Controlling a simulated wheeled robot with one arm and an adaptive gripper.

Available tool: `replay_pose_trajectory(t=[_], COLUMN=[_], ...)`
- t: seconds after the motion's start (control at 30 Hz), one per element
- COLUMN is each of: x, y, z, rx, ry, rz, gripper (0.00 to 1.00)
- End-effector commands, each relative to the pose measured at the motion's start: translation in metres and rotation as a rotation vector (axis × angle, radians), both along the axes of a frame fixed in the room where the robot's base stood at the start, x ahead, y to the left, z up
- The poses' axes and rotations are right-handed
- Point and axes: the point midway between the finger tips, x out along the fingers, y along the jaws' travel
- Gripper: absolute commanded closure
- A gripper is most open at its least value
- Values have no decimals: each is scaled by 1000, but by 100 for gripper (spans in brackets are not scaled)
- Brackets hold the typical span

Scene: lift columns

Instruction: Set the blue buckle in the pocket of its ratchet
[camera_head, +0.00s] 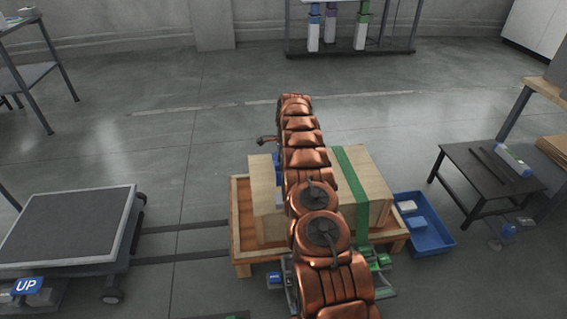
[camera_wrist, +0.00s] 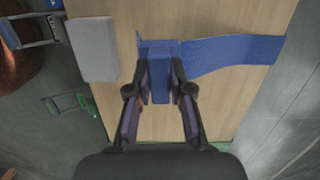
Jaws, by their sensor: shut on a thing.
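My gripper (camera_wrist: 159,84) is shut on the blue buckle (camera_wrist: 160,88), seen between its fingers in the wrist view. The blue strap (camera_wrist: 235,57) runs right from the buckle across a pale wooden crate face (camera_wrist: 205,95). A metal ratchet frame with blue parts (camera_wrist: 55,24) is at the upper left of the wrist view, apart from the buckle; its pocket is not clear. In the head view, a blue-marked ratchet (camera_head: 275,280) sits beside the front of the pallet, left of my arm. My arm hides the gripper there.
The wooden crate (camera_head: 375,190) stands on an orange pallet (camera_head: 243,205) with a green strap (camera_head: 349,170) over it. A green ratchet (camera_head: 379,262) is at the front. A blue bin (camera_head: 433,240) and dark table (camera_head: 470,165) are right; a cart (camera_head: 65,228) is left.

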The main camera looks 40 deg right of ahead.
Motion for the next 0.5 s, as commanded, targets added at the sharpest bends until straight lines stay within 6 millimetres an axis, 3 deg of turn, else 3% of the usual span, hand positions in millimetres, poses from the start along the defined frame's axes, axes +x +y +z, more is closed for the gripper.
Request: replay_pose_trajectory(t=[0.17, 0.5], x=[-2, -12], y=[-8, -3], z=[-4, -4], rx=[-1, 3], ry=[-2, -1], rz=[-42, -44], gripper=[100, 100])
